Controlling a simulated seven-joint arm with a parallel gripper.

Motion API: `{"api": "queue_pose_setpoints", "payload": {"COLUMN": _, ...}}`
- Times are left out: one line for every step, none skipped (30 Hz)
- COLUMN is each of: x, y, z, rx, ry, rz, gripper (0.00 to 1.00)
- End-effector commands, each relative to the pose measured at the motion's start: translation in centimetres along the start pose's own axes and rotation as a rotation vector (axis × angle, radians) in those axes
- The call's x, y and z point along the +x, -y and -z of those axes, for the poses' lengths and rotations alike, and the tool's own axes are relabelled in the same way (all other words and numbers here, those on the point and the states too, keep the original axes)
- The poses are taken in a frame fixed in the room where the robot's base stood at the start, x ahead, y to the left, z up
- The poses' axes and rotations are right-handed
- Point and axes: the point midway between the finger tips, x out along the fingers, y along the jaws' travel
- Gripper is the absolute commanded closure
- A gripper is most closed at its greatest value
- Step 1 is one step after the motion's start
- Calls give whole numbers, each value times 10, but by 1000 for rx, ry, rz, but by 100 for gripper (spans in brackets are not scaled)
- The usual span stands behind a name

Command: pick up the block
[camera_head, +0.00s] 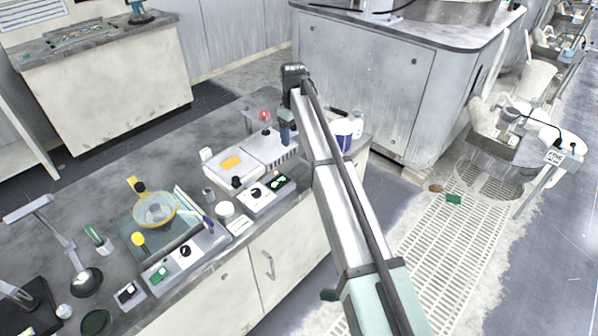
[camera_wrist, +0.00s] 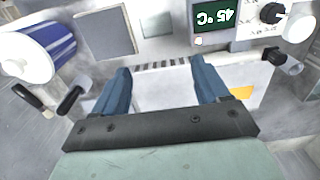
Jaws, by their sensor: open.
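A flat orange-yellow piece (camera_head: 230,162), the likeliest block, lies on the white-topped device (camera_head: 219,176) on the bench; I cannot tell for sure that it is the block. In the wrist view an orange patch (camera_wrist: 241,92) shows just right of the right finger, partly cut off by my gripper's mount. My gripper (camera_wrist: 163,84) has its two blue fingers wide apart, with nothing between them but the pale device surface beyond. In the head view my gripper (camera_head: 286,128) points down over the device's right side, to the right of the orange piece.
A red-topped item (camera_head: 265,117) stands left of my gripper. A blue-and-white tub (camera_head: 341,134) is close on the right. Control boxes with knobs and a display (camera_wrist: 212,14) line the front. A glass bowl (camera_head: 154,209) and lamp (camera_head: 86,281) stand farther left.

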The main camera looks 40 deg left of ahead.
Motion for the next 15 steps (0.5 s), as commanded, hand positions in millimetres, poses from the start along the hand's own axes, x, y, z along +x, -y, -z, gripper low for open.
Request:
{"api": "queue_pose_setpoints", "payload": {"x": 2, "y": 1, "z": 1, "rx": -2, "ry": 0, "rz": 0, "gripper": 26}}
{"api": "queue_pose_setpoints", "payload": {"x": 4, "y": 1, "z": 0, "rx": -2, "ry": 0, "rz": 0, "gripper": 26}}
{"api": "queue_pose_setpoints", "payload": {"x": 7, "y": 1, "z": 0, "rx": -1, "ry": 0, "rz": 0, "gripper": 26}}
{"api": "queue_pose_setpoints", "payload": {"x": 11, "y": 0, "z": 0, "rx": -1, "ry": 1, "rz": 1, "gripper": 26}}
{"api": "queue_pose_setpoints", "payload": {"x": 14, "y": 0, "z": 0, "rx": -1, "ry": 1, "rz": 1, "gripper": 26}}
{"api": "queue_pose_setpoints", "payload": {"x": 20, "y": 0, "z": -1, "rx": -1, "ry": 2, "rz": 1, "gripper": 26}}
{"api": "queue_pose_setpoints", "payload": {"x": 24, "y": 0, "z": -1, "rx": -1, "ry": 2, "rz": 1, "gripper": 26}}
{"api": "queue_pose_setpoints", "payload": {"x": 28, "y": 0, "z": -1, "rx": -1, "ry": 2, "rz": 1, "gripper": 26}}
{"api": "queue_pose_setpoints", "payload": {"x": 35, "y": 0, "z": -1, "rx": 0, "ry": 1, "rz": 1, "gripper": 26}}
{"api": "queue_pose_setpoints", "payload": {"x": 41, "y": 0, "z": -1, "rx": 0, "ry": 1, "rz": 1, "gripper": 26}}
{"api": "queue_pose_setpoints", "payload": {"x": 46, "y": 0, "z": -1, "rx": 0, "ry": 2, "rz": 1, "gripper": 26}}
{"api": "queue_pose_setpoints", "payload": {"x": 53, "y": 0, "z": -1, "rx": 0, "ry": 2, "rz": 1, "gripper": 26}}
{"api": "queue_pose_setpoints", "payload": {"x": 58, "y": 0, "z": -2, "rx": 0, "ry": 2, "rz": 1, "gripper": 26}}
{"api": "queue_pose_setpoints", "payload": {"x": 63, "y": 0, "z": -1, "rx": 0, "ry": 1, "rz": 1, "gripper": 26}}
{"api": "queue_pose_setpoints", "payload": {"x": 70, "y": 0, "z": -1, "rx": 0, "ry": 1, "rz": 1, "gripper": 26}}
